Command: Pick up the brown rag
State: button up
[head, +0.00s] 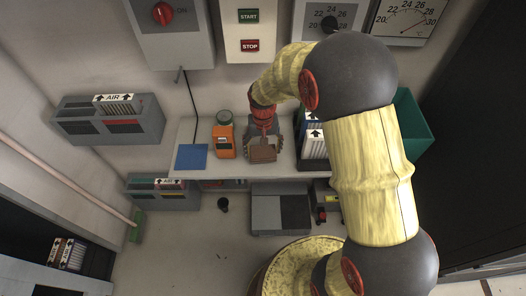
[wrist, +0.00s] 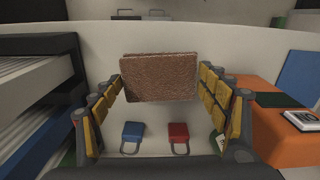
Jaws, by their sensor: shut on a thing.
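The brown rag (wrist: 158,77) is a flat, rough-textured block held between the yellow-padded fingers of my gripper (wrist: 160,88) in the wrist view. Both fingers reach its left and right edges. In the head view the rag (head: 263,153) shows at the end of my arm, over the front part of the white shelf, with my gripper (head: 263,138) right behind it. I cannot tell whether the rag's underside touches the shelf.
The white shelf (head: 188,132) carries a blue flat item (head: 191,157), an orange device (head: 224,141) and a filter stack (head: 314,140). A blue padlock (wrist: 132,131) and a red padlock (wrist: 178,132) show in the wrist view. A green bin (head: 408,125) is at right.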

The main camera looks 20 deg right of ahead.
jog(key=s+a+r+p, duration=0.3)
jog(key=s+r, duration=0.6)
jog(key=s, duration=0.4)
jog(key=shift+s+a+r+p, duration=0.15)
jog(key=shift+a+r+p, duration=0.15)
jog(key=shift+a, duration=0.2)
jog(key=shift+f, duration=0.1)
jog(key=o, duration=0.4)
jog(key=c, duration=0.3)
jog(key=shift+c, duration=0.6)
